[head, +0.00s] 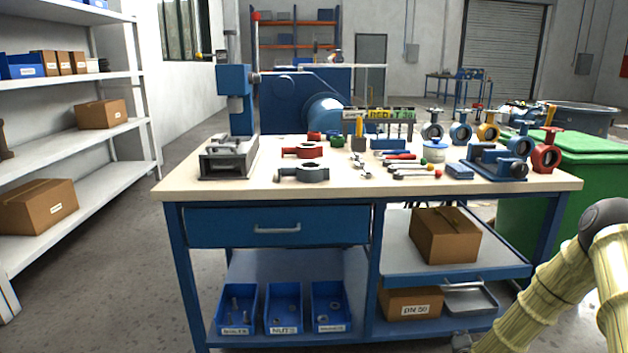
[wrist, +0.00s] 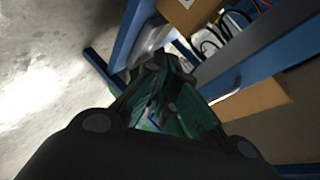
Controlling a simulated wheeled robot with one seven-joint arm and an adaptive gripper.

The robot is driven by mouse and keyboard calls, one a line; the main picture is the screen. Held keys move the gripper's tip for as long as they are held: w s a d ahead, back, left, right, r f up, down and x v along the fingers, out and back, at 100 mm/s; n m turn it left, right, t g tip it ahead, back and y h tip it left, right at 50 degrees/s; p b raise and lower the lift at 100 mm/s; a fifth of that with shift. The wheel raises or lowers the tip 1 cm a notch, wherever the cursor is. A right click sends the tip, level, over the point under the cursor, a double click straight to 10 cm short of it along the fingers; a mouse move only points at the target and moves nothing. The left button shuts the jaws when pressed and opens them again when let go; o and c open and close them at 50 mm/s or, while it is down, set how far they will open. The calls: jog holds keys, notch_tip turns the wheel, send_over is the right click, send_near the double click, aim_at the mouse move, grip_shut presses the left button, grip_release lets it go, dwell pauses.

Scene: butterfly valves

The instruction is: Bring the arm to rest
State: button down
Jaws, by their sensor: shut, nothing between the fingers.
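My arm (head: 540,300), yellowish with a dark joint, is bent low at the right of the head view, in front of the workbench's right end. My gripper (wrist: 150,78) shows in the wrist view, dark, with its fingers together and nothing held. The wrist view looks at a tilt past the fingers toward blue bench framing, a cardboard box and the grey floor. In the head view the gripper's fingertips cannot be made out at the lower edge. Whether the gripper touches the bench frame cannot be told.
The workbench (head: 225,185) carries a vise (head: 228,158), several valves and hand tools. Boxes (head: 444,236) and blue bins (head: 284,308) sit on its lower shelves. A green bin (head: 590,165) stands at the right, close behind my arm. Open floor (head: 130,270) lies at the left.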

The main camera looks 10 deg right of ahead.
jog(key=s+a+f+n+g+y, duration=0.25)
jog(key=s+a+f+n, duration=0.3)
jog(key=s+a, duration=0.4)
jog(key=s+a+f+n+g+y, duration=0.3)
jog(key=s+a+f, duration=0.35)
jog(key=a, duration=0.65)
jog(key=s+a+n+g+y, duration=0.1)
jog(key=s+a+n+g, duration=0.3)
jog(key=s, duration=1.1)
jog(key=s+a+n+g, duration=0.3)
jog(key=s+a+n, duration=0.3)
jog(key=s, duration=0.9)
notch_tip(320, 180, up, 36)
jog(key=p, duration=3.6)
jog(key=shift+w+d, duration=0.15)
jog(key=shift+w, duration=0.3)
jog(key=shift+r+t, duration=0.1)
jog(key=shift+t, duration=0.15)
